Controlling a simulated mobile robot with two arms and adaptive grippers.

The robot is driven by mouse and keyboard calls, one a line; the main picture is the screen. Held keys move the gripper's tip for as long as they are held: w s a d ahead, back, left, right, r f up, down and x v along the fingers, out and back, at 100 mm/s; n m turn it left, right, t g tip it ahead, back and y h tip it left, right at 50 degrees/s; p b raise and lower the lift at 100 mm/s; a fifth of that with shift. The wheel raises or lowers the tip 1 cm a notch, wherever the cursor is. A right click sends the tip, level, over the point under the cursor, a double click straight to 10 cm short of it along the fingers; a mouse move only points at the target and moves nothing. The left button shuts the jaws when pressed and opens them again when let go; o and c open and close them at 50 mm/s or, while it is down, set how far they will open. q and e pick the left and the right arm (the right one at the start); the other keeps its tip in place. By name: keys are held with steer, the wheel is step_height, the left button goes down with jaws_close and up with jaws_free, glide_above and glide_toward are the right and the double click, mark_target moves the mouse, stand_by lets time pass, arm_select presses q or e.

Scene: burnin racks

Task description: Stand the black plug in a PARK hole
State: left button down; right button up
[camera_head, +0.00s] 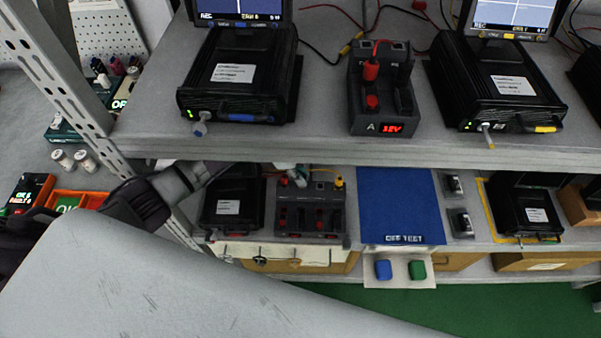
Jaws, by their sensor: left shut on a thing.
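My left arm comes in from the left and reaches under the upper shelf's front edge. My left gripper (290,171) is over the back of a dark plug block (310,222) on the lower shelf. It is shut on a small dark piece at its tips, which looks like the black plug; the shelf edge hides part of it. A red plug and a yellow plug (339,182) show at the block's back. Its hole labels are too small to read. Another plug block (381,95) on the upper shelf holds red plugs (371,70). My right gripper is out of view.
The upper shelf edge (400,156) lies just above my left gripper. A slotted upright (85,95) stands beside my arm. Black units flank the upper block; another black unit (228,208) is left of the lower block. A blue mat (400,200) lies to its right, mostly bare.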

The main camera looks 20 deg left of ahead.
arm_select(q)
steer(key=shift+f, duration=0.4)
stand_by(0.5)
steer(key=c, duration=1)
jaws_free()
steer(key=shift+o, duration=0.5)
steer(key=o, duration=0.3)
steer(key=shift+r, duration=0.1)
